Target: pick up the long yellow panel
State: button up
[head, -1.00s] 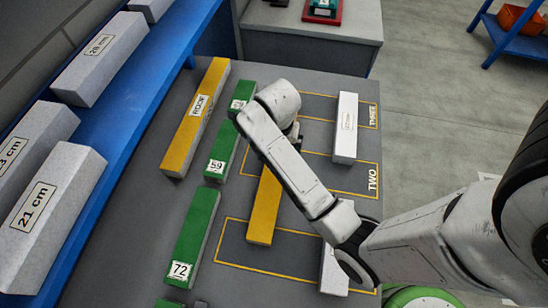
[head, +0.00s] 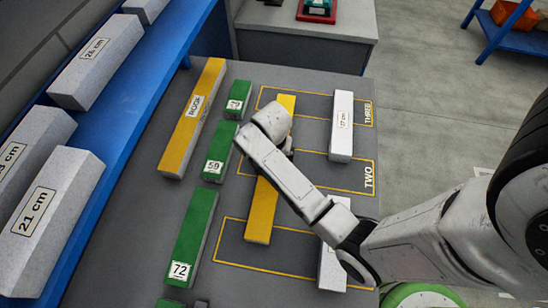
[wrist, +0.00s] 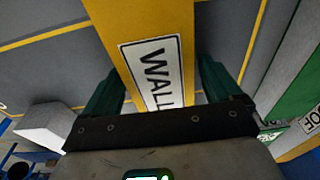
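A long yellow panel (head: 261,212) lies in the middle of the grey table, across the yellow outlines, partly hidden by my arm. In the wrist view it is the yellow panel (wrist: 140,35) with a white WALL label. My gripper (wrist: 160,92) is over it, with dark green fingers spread on either side. A thin gap seems to show between fingers and panel; their height against it is unclear. A second long yellow panel, labelled ROOF (head: 188,130), lies to the left.
Several green blocks (head: 193,235) lie between the two yellow panels. White blocks (head: 342,125) lie to the right, one partly behind my arm. A blue shelf (head: 120,120) with grey blocks runs along the left. A grey counter (head: 310,40) stands behind.

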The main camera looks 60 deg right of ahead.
jog(key=c, duration=1)
jog(key=shift+c, duration=0.2)
jog(key=shift+r, duration=0.15)
